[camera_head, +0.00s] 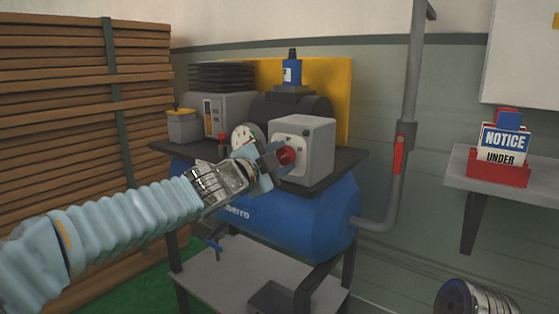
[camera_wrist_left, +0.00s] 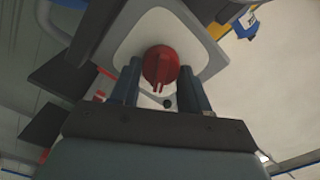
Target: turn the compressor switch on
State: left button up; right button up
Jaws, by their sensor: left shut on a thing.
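The compressor (camera_head: 300,205) has a blue tank on a dark stand with a motor and boxes on top. A light grey switch box (camera_head: 318,140) sits on its right side with a round red knob (camera_head: 287,156) on the front face. My left gripper (camera_head: 274,158) is at the knob, its fingers shut on it. In the left wrist view the red knob (camera_wrist_left: 160,64) lies between the fingertips (camera_wrist_left: 160,80), against the pale face plate (camera_wrist_left: 155,22). Its ridge points toward the gripper. My right gripper is not in view.
A pressure gauge (camera_head: 247,136) is just left of the switch box. A grey pipe with a red lever (camera_head: 398,155) runs up the wall. A shelf (camera_head: 500,180) holds a red holder of notice cards (camera_head: 500,172). Stacked wooden boards (camera_head: 60,120) stand at left.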

pick_arm(q)
jog(key=shift+f+m, duration=0.1)
jog(key=shift+m, duration=0.2)
jog(key=o, duration=1)
jog(key=shift+s, duration=0.1)
jog(key=shift+s+a, duration=0.25)
jog(key=p+v, duration=0.1)
jog(key=v, duration=1.2)
